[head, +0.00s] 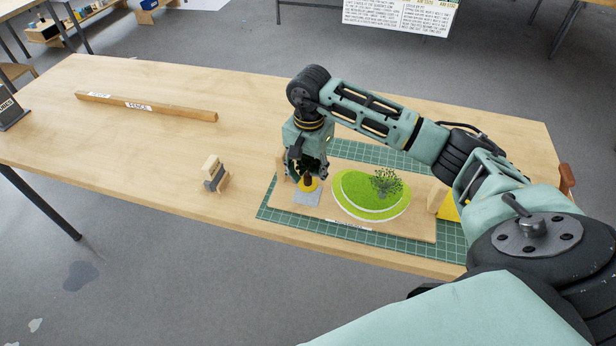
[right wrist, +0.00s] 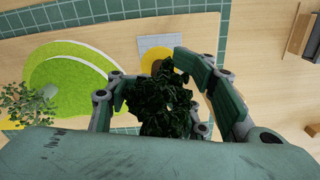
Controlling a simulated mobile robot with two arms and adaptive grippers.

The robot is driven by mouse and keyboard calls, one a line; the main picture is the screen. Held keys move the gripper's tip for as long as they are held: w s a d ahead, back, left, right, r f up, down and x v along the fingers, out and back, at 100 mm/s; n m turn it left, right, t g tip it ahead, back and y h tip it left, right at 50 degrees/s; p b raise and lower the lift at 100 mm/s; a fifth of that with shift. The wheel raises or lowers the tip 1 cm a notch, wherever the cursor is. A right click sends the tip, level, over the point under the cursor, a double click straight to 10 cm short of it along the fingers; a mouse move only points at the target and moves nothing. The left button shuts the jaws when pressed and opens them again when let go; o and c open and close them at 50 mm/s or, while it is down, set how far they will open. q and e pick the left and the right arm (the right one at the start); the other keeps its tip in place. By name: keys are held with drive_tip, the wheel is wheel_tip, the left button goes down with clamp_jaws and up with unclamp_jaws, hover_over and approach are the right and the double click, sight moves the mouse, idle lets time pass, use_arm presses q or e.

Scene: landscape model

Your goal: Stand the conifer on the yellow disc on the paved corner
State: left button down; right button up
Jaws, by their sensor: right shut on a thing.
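My right gripper (head: 307,172) is shut on the dark green conifer (right wrist: 165,105), which sits between its fingers in the right wrist view. In the head view the gripper covers most of the tree and points down over the yellow disc (head: 313,186). The disc also shows in the right wrist view (right wrist: 150,55), partly behind the conifer's brown base (right wrist: 157,66). The grey paved corner (head: 306,198) lies under the disc, at the board's left end. I cannot tell whether the base touches the disc. My left gripper is not in view.
The board (head: 290,208) lies on a green cutting mat (head: 270,205). A green lawn piece (head: 350,191) with a leafy tree (head: 386,182) is right of the disc. A small wooden stand (head: 215,174) and a long wooden bar (head: 180,111) stand to the left, with bare table between.

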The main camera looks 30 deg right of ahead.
sight(307, 182)
drive_tip(key=shift+w+f, duration=0.1)
drive_tip(key=shift+w, duration=0.05)
drive_tip(key=shift+f, duration=0.3)
wheel_tip(307, 182, down, 3)
drive_tip(key=shift+f+p, duration=0.1)
drive_tip(key=shift+p, duration=0.7)
drive_tip(key=shift+f, duration=0.1)
drive_tip(key=shift+f+b, duration=0.2)
drive_tip(key=shift+b, duration=0.1)
drive_tip(key=o, duration=1.4)
drive_tip(key=shift+o, duration=0.2)
drive_tip(key=shift+r, duration=0.1)
